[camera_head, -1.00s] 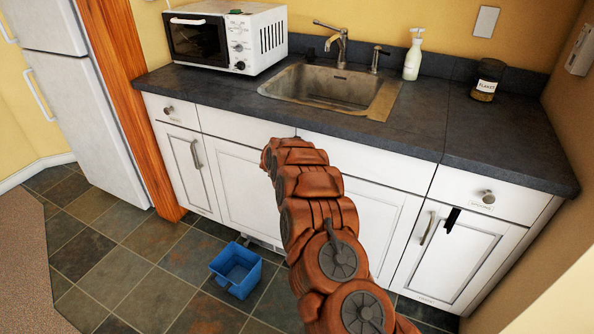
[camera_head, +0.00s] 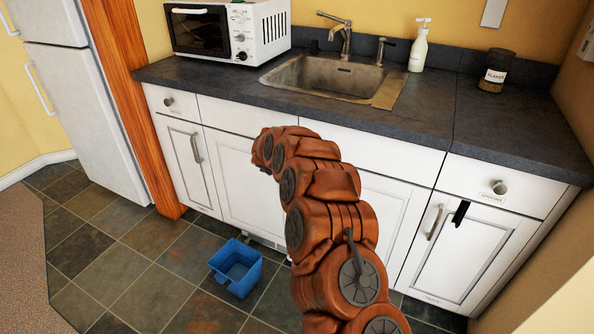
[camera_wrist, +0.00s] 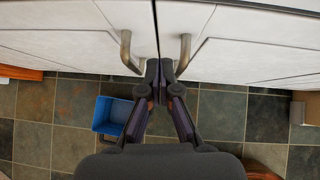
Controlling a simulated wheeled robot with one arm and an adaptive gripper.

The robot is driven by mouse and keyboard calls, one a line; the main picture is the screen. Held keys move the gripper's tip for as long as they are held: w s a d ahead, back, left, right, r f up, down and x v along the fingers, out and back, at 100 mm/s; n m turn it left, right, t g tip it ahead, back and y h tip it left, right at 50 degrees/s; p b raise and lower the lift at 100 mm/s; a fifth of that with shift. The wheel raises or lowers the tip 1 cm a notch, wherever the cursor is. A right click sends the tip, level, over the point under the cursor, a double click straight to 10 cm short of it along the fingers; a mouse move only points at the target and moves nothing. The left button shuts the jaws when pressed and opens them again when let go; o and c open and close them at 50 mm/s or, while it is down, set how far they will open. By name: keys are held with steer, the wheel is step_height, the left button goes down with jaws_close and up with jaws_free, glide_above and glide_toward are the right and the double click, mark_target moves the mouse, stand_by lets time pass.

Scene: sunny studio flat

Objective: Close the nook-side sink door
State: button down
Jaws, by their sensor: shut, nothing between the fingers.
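The two white sink doors stand below the sink (camera_head: 325,78); in the head view I see the left door (camera_head: 238,178) and part of the right door (camera_head: 385,215), with my arm across the middle. In the wrist view the left door (camera_wrist: 75,45) and right door (camera_wrist: 235,50) each have a bronze handle beside a dark seam. Both look nearly flush; I cannot tell whether one is slightly ajar, or which is nook-side. My gripper (camera_wrist: 160,70) is shut and empty, its tips near the seam between the handles; contact is unclear. The head view hides it.
A blue bin (camera_head: 236,268) stands on the tiled floor before the sink cabinet, left of my gripper in the wrist view. A right-hand cabinet door (camera_head: 462,245) has a black item hanging by its handle. The fridge (camera_head: 85,90) stands left; tiles there are clear.

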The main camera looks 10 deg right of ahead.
steer(key=s+a+r+n+t+y, duration=0.25)
steer(key=a+r+n, duration=0.4)
steer(key=r, duration=0.45)
steer(key=s+a+r+n+t+y, duration=0.25)
steer(key=a+r+n, duration=0.35)
steer(key=r, duration=0.4)
steer(key=s+a+r+n+g+y, duration=0.2)
steer(key=s+a+r+n+y, duration=0.45)
steer(key=s+a+n, duration=0.35)
steer(key=s+d+f+n+g, duration=0.1)
steer(key=s+f+n+g, duration=0.4)
steer(key=s, duration=0.6)
steer(key=s+d+f+n+g, duration=0.2)
steer(key=s+f+n, duration=0.1)
steer(key=s+n, duration=0.65)
steer(key=s+d+f+n+g+h, duration=0.3)
steer(key=s+d, duration=0.6)
steer(key=s, duration=0.5)
steer(key=s+d+f+n+g+h, duration=0.2)
steer(key=s+d+f+g+h, duration=0.15)
steer(key=s+d, duration=0.75)
step_height(320, 180, up, 17)
steer(key=s+a+t+p, duration=0.1)
steer(key=s+p, duration=0.1)
steer(key=p, duration=1.3)
steer(key=shift+a+n, duration=0.3)
